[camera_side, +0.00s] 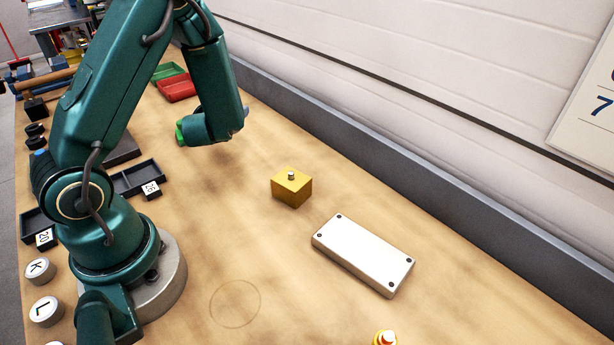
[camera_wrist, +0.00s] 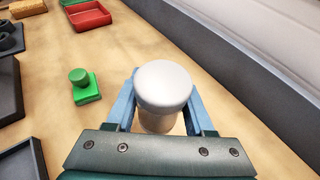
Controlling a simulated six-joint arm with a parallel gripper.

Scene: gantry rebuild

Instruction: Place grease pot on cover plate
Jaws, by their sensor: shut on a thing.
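The grease pot (camera_wrist: 164,88), a pale jar with a rounded white lid, stands between the blue fingers of my gripper (camera_wrist: 163,106) in the wrist view. My gripper is shut on it. In the side view my wrist link hides the pot and most of the gripper. Whether the pot touches the bench cannot be told. The cover plate (camera_side: 363,254) is a flat white rectangular slab with a dark screw at each corner. It lies on the bench at right of centre in the side view, well apart from my gripper, with its top bare.
A yellow block with a metal knob (camera_side: 291,188) stands between my arm and the plate. A green knobbed block (camera_wrist: 87,88) is near my gripper. A red tray (camera_side: 177,88) lies farther back. A grey rail (camera_side: 400,161) runs along the wall. Bench left of the plate is clear.

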